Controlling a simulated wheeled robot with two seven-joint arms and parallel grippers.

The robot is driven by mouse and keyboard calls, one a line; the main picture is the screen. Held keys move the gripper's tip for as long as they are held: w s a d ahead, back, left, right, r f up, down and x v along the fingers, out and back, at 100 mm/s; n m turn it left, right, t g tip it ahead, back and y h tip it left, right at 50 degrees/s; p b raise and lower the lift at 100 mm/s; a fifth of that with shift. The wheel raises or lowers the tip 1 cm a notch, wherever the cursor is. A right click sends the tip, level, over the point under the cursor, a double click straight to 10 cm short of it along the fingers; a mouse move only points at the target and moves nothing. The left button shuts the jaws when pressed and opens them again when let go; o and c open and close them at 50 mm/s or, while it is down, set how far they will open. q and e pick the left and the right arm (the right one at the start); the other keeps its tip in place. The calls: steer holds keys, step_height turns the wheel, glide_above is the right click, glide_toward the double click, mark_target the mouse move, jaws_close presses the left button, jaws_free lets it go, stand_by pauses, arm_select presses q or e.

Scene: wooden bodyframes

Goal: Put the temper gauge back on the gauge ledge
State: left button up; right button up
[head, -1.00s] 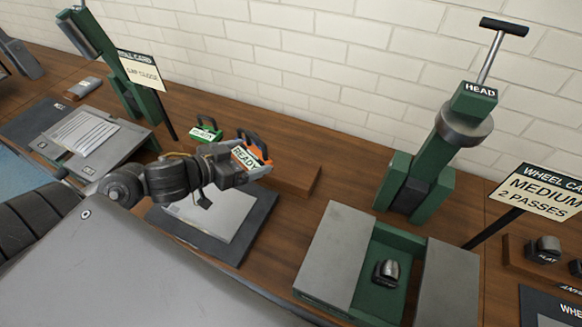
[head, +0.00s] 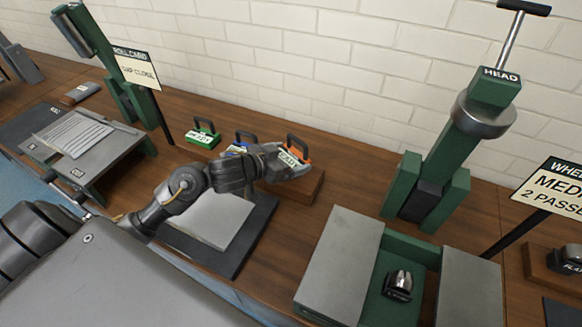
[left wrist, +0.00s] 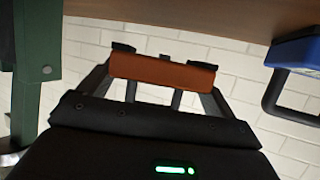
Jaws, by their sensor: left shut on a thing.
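My left gripper (head: 285,165) is shut on an orange gauge (head: 300,155) with a dark loop handle and a white label, whose lettering I cannot read surely. The gauge is over the right end of a raised wooden ledge (head: 312,188); I cannot tell whether it touches. In the left wrist view the orange body (left wrist: 160,70) lies between the fingers. A green gauge (head: 203,138) stands to the left, and a blue gauge (head: 238,148) sits between them, partly hidden by my arm. The blue one also shows in the left wrist view (left wrist: 298,50). My right gripper is out of view.
A dark mat with a light plate (head: 215,218) lies under my left arm. A green stand with a HEAD sign (head: 440,150) rises to the right, behind a grey-and-green fixture (head: 340,260). A card on a post (head: 137,70) stands at the left. The brick wall is behind.

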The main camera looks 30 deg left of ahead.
arm_select(q)
steer(key=shift+w+d+f+b, duration=0.1)
steer(key=shift+w+f+b, duration=0.1)
steer(key=shift+f, duration=0.75)
steer(key=shift+w+f+b, duration=0.1)
steer(key=shift+f+b, duration=0.1)
steer(key=shift+f, duration=0.75)
steer(key=shift+f, duration=0.1)
steer(key=o, duration=0.9)
steer(key=shift+f, duration=0.1)
steer(key=shift+c, duration=0.2)
steer(key=shift+r, duration=0.25)
steer(key=v, duration=1.2)
steer(key=shift+p, duration=0.3)
